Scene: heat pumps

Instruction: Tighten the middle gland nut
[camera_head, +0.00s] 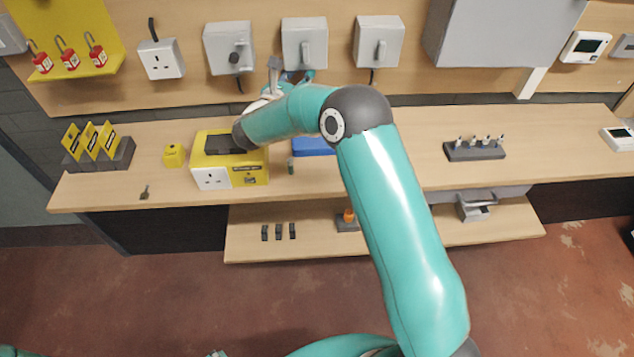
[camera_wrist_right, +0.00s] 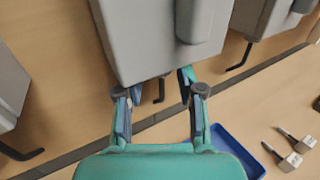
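The middle grey switch box (camera_head: 304,42) is on the wall board, with a rotary handle on its front; it fills the top of the right wrist view (camera_wrist_right: 150,35). A short black cable (camera_wrist_right: 161,91) shows under its lower edge. The middle gland nut is not clearly visible; the box and fingers hide that spot. My right gripper (camera_head: 288,74) is just below this box. In the right wrist view its two fingers (camera_wrist_right: 161,86) are spread apart, one on each side of the cable, with no visible contact on it. My left gripper is not in view.
Similar boxes stand left (camera_head: 230,47) and right (camera_head: 379,41) of the middle one, with black cables below. A blue tray (camera_head: 313,147) lies on the bench (camera_head: 400,177) below. A yellow case (camera_head: 229,160) stands left of it. My right arm covers part of the bench.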

